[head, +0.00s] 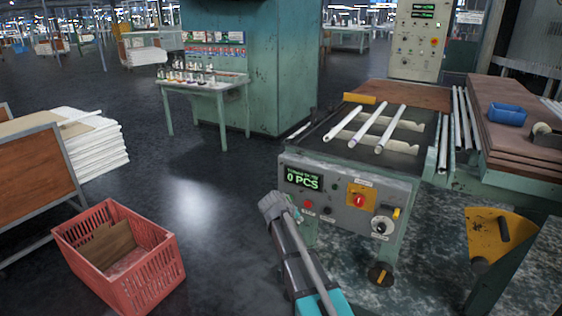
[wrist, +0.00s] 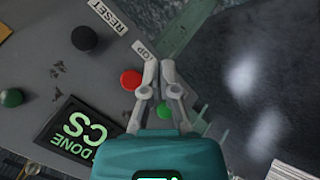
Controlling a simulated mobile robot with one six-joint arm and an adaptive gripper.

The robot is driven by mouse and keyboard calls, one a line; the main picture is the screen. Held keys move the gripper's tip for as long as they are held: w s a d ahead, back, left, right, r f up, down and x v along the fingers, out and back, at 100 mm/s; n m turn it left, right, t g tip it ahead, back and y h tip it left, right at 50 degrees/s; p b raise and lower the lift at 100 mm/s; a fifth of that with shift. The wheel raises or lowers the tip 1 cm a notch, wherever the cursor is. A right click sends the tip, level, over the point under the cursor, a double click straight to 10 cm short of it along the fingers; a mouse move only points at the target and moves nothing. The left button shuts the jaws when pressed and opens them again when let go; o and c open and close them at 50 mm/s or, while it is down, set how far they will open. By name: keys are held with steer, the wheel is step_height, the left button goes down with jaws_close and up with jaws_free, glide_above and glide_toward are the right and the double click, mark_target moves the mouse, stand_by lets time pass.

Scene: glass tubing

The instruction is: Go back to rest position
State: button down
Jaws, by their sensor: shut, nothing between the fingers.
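My gripper (head: 272,204) is shut and empty, in front of the left part of the machine's grey control panel (head: 338,222) in the head view. In the wrist view, my closed fingers (wrist: 160,72) lie over the panel's edge. A red button (wrist: 131,80), by a label ending in "OP", shows just left of the fingertips; I cannot tell whether they touch. A black button (wrist: 85,38) near a "RESET" label and a green button (wrist: 12,97) are farther left. The display (head: 303,180) reads "0 PCS".
Glass tubes (head: 391,128) lie on the machine top. A red crate (head: 140,262) stands on the floor at left, beside a cart with white stacks (head: 95,145). A yellow-topped stand (head: 490,235) is at right. The floor between crate and machine is clear.

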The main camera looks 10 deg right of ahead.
steer(key=s+d+f+m+g+y, duration=0.1)
steer(key=s+f+g+y, duration=0.2)
steer(key=s, duration=1.1)
steer(key=s+d+f+m+g+y, duration=0.1)
steer(key=s+f+m+g+y, duration=0.15)
steer(key=s, duration=1.05)
step_height(320, 180, up, 24)
steer(key=p, duration=2.4)
steer(key=shift+w+r+n+y, duration=0.2)
steer(key=shift+w+n+y, duration=0.15)
steer(key=shift+n+y, duration=0.1)
